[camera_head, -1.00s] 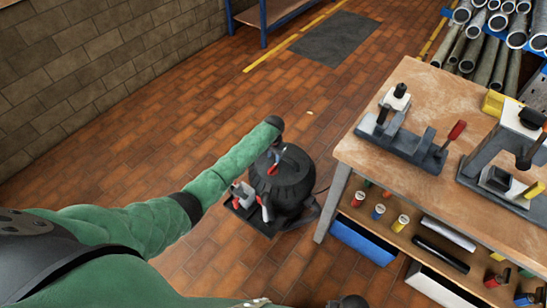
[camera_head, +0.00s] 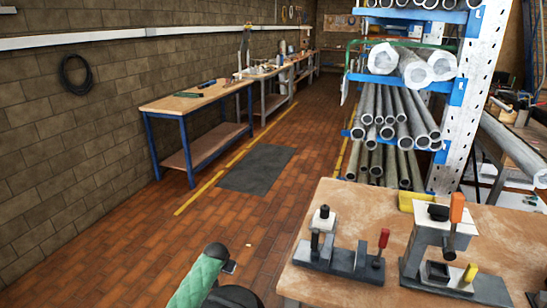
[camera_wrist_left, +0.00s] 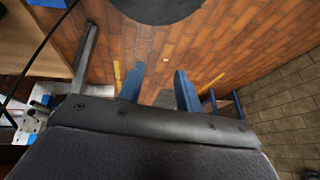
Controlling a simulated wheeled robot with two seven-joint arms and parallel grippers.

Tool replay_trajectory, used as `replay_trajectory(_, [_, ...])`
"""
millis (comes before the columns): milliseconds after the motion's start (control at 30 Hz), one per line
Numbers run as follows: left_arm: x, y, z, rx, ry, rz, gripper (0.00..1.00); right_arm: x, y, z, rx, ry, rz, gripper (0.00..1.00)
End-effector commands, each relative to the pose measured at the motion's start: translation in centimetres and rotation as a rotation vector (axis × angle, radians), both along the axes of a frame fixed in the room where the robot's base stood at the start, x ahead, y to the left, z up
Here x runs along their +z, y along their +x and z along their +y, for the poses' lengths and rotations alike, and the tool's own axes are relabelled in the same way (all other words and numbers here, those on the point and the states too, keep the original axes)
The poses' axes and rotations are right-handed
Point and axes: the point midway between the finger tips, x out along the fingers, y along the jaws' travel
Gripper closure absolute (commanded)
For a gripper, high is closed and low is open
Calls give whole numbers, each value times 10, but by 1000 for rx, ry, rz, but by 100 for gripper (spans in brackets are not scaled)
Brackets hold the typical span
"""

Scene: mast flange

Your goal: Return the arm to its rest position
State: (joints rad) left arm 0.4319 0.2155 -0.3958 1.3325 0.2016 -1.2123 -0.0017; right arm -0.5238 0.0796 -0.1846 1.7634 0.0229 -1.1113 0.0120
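My left arm, in a green sleeve (camera_head: 197,282) with a black cuff, comes in at the bottom of the head view. Its forearm reaches up and slightly right over the floor, beside the round black machine (camera_head: 232,297). Nothing is held. A dark round shape (camera_wrist_left: 156,8) is at the top of that view. My right arm and gripper are not in view.
A wooden workbench (camera_head: 345,200) with clamping fixtures (camera_head: 340,258) stands at the right. Behind it is a rack of pipes (camera_head: 392,122). A blue-legged bench (camera_head: 190,103) stands along the brick wall. The brick floor around a grey mat (camera_head: 255,168) is clear.

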Motion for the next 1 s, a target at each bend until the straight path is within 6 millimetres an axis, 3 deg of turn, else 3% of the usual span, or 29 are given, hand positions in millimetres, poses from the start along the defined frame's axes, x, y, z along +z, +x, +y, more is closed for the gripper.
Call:
replay_trajectory(200, [1, -32, -14, 2, -25, -74, 65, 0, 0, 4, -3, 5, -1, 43])
replay_trajectory(367, [-13, -71, -21, 11, -43, -99, 65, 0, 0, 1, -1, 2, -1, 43])
replay_trajectory(667, [-62, -174, -23, 45, -72, -78, 65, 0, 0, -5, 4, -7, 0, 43])
replay_trajectory(1000, [-133, -315, -20, 93, -95, 46, 65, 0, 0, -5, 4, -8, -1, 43])
